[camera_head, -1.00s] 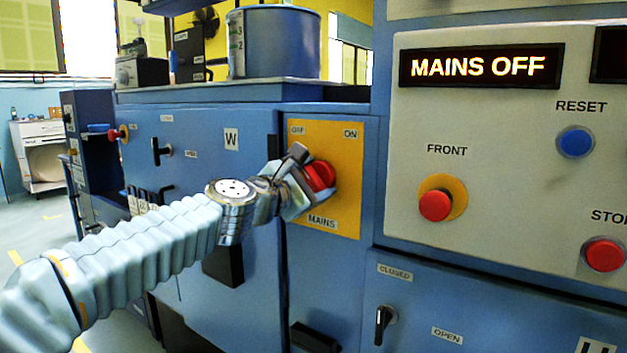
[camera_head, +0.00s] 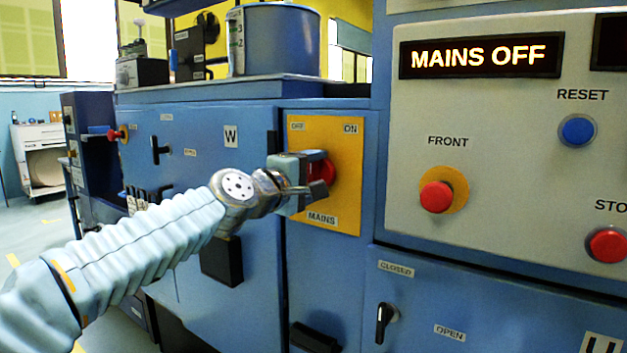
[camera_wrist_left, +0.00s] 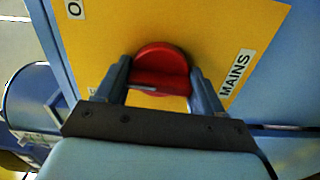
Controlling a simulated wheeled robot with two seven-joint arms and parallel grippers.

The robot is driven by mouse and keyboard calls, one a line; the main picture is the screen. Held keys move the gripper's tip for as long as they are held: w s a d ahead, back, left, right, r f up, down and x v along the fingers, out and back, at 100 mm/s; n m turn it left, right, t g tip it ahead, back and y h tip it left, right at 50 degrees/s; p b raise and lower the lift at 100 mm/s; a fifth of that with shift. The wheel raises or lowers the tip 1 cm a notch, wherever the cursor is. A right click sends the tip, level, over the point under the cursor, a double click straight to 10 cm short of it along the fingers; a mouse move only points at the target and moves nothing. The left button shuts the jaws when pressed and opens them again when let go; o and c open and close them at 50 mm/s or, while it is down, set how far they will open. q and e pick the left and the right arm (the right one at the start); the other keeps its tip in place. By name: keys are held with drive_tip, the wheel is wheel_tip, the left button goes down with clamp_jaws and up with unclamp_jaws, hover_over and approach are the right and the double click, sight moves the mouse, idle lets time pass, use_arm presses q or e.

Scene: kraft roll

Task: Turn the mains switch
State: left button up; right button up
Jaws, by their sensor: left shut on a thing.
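The mains switch is a red rotary knob (camera_head: 327,172) on a yellow plate (camera_head: 345,205) marked OFF, ON and MAINS, on the blue cabinet. My left gripper (camera_head: 318,178) is at the knob, its fingers on either side of it, shut on it. In the left wrist view the red knob (camera_wrist_left: 160,70) sits between the two fingers of my left gripper (camera_wrist_left: 160,82). The fingers partly cover the knob in the head view. The display (camera_head: 481,55) reads MAINS OFF. My right gripper is not in view.
A light panel to the right carries a FRONT red button (camera_head: 437,196), a blue RESET button (camera_head: 577,130) and a red stop button (camera_head: 607,245). A black handle (camera_head: 385,320) sits below, between CLOSED and OPEN labels. A blue drum (camera_head: 282,42) stands on the cabinet top.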

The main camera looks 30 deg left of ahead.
use_arm(q)
drive_tip(key=m, duration=0.2)
drive_tip(key=m+b, duration=0.1)
drive_tip(key=m, duration=0.1)
drive_tip(key=shift+f+m+b, duration=0.2)
drive_tip(key=shift+m+b, duration=0.8)
drive_tip(key=shift+m, duration=1)
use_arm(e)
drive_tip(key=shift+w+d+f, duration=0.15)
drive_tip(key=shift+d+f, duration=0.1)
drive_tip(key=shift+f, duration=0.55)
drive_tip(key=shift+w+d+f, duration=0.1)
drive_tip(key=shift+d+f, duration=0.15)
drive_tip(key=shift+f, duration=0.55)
use_arm(q)
drive_tip(key=shift+m, duration=0.3)
drive_tip(key=o, duration=1)
drive_tip(key=shift+o, duration=0.2)
drive_tip(key=shift+r, duration=0.1)
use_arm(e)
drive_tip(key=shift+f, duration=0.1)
use_arm(q)
drive_tip(key=s+a+b, duration=0.1)
drive_tip(key=s+b, duration=0.1)
drive_tip(key=s, duration=1.1)
drive_tip(key=shift+s, duration=0.4)
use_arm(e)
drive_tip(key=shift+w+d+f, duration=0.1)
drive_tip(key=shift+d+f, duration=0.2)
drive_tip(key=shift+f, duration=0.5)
